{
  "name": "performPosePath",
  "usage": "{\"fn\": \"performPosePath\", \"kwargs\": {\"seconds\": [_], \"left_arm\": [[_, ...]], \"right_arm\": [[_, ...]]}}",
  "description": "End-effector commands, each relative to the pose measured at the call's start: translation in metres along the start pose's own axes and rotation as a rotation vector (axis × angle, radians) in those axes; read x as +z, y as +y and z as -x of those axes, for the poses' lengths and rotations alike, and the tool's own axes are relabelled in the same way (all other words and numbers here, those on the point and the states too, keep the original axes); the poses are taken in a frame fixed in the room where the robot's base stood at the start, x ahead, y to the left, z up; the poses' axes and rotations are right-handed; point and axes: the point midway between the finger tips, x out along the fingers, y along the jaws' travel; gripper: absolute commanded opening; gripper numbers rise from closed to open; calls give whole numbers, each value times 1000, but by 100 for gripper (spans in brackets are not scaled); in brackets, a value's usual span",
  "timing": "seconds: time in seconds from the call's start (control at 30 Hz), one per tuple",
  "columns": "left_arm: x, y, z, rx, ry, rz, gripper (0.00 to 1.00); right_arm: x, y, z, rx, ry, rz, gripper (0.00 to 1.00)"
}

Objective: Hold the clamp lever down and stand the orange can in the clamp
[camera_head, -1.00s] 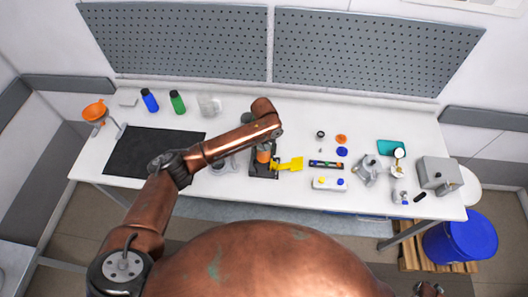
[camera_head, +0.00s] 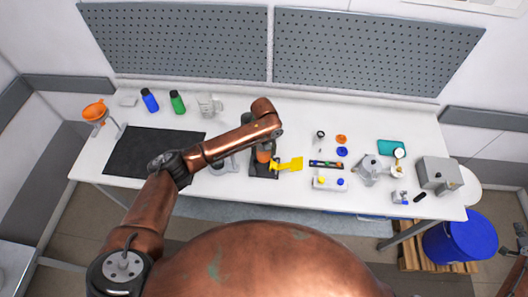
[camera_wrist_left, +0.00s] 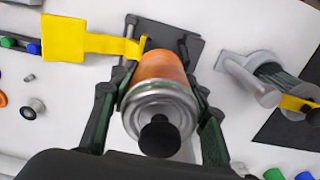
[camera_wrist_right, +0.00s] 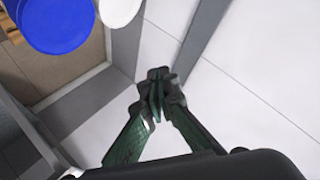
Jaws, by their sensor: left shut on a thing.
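The orange can (camera_head: 263,156) is upright over the clamp's dark base (camera_head: 263,174). In the left wrist view the can (camera_wrist_left: 160,68) shows a silver rim and a black knob facing the camera. My left gripper (camera_wrist_left: 160,98) is shut on the can, with one finger on each side. The clamp's yellow lever (camera_head: 288,164) sticks out to the right in the head view; it also shows in the left wrist view (camera_wrist_left: 78,38). Nothing holds the lever. The can's lower end is hidden, so I cannot tell whether it is seated. My right gripper (camera_wrist_right: 157,84) is shut and empty, away from the table.
A black mat (camera_head: 150,153) lies left of the clamp. A grey holder (camera_wrist_left: 255,80) stands beside the clamp. A white block (camera_head: 329,180), moka pot (camera_head: 366,170) and grey box (camera_head: 438,174) stand to the right. A blue drum (camera_wrist_right: 55,22) is near my right gripper.

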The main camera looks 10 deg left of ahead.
Motion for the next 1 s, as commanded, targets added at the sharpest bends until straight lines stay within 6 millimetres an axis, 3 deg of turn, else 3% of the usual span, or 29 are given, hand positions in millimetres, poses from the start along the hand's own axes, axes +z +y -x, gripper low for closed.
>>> {"fn": "performPosePath", "kwargs": {"seconds": [0.03, 0.2, 0.3, 0.4, 0.47, 0.6, 1.0], "left_arm": [[0, 0, 0, 0, 1, 0, 13], [0, 0, 0, 0, 1, 0, 13], [0, 0, 0, 0, 1, 0, 13], [0, 0, 0, 0, 1, 0, 13], [0, 0, 0, 0, 1, 0, 13], [0, 0, 0, 0, 1, 0, 13], [0, 0, 0, 0, 1, 0, 13]], "right_arm": [[-17, -21, 1, -35, 13, -16, 0], [-58, -91, 6, -155, 27, -66, 0], [-69, -138, 8, -229, 10, -81, 0], [-62, -184, 5, -296, -36, -82, 0], [-46, -208, 0, -326, -79, -72, 0], [4, -251, -15, -365, -187, -26, 0], [172, -336, -40, -418, -492, 165, 0]]}}
